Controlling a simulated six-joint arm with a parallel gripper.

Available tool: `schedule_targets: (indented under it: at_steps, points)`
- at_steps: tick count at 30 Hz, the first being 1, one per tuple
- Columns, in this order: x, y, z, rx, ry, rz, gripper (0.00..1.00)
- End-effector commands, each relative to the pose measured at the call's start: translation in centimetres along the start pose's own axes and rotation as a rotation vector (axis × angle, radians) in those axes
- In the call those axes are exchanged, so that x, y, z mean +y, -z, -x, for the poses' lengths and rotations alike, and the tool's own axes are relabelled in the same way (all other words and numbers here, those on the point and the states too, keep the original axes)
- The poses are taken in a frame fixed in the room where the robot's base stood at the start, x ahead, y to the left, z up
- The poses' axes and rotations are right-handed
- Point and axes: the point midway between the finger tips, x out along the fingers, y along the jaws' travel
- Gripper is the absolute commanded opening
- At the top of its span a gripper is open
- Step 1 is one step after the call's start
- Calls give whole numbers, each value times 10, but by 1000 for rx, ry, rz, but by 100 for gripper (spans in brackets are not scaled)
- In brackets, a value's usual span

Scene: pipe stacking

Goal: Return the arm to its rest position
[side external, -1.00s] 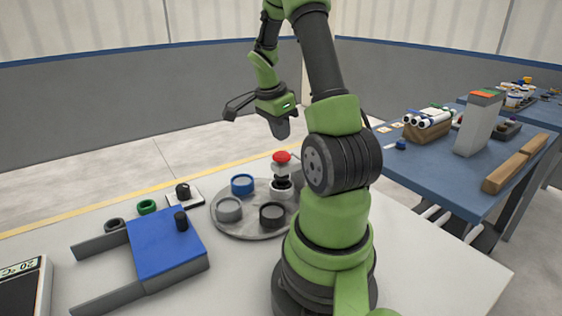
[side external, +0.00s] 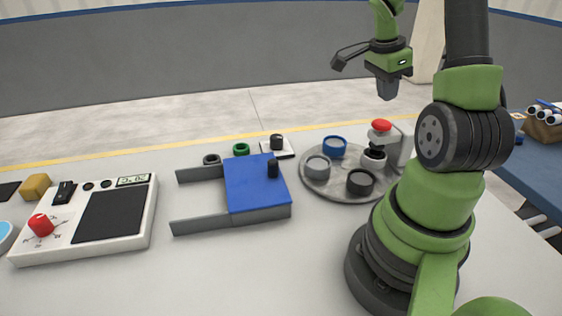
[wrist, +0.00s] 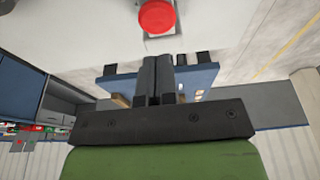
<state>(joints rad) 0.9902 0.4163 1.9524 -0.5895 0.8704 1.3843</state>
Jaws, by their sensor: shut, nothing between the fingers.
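My gripper (side external: 388,92) hangs in the air above the round grey tray, higher than the red-topped post (side external: 381,125) and apart from it. Its fingers are together and empty in the wrist view (wrist: 165,62). The red top of the post shows at the upper edge of the wrist view (wrist: 157,16). My arm stands upright at the right of the side view, its upper part cut off by the frame.
The round tray (side external: 325,190) carries blue, grey and dark rings. A blue block with two grey prongs (side external: 255,188) lies left of it, with small rings behind. A white device with a red knob (side external: 40,225) is further left.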

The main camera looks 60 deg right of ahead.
Motion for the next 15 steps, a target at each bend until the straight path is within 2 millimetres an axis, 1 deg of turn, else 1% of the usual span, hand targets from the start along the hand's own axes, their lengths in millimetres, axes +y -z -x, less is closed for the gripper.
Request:
schedule_targets:
  at_steps: [2,4,5,6,8,9,11,12,14,15]
  points:
    - [0,-11,13,-9,33,64,0]
    - [1,-30,33,-24,87,174,0]
    - [3,-40,43,-33,117,235,0]
    - [8,-55,58,-46,162,331,0]
    - [19,-80,82,-67,239,491,0]
    - [29,-96,96,-81,292,602,0]
    - [46,-117,116,-103,375,768,0]
    - [60,-130,127,-115,432,879,0]
    - [82,-146,142,-135,519,1045,0]
    - [97,-156,150,-146,580,1155,0]
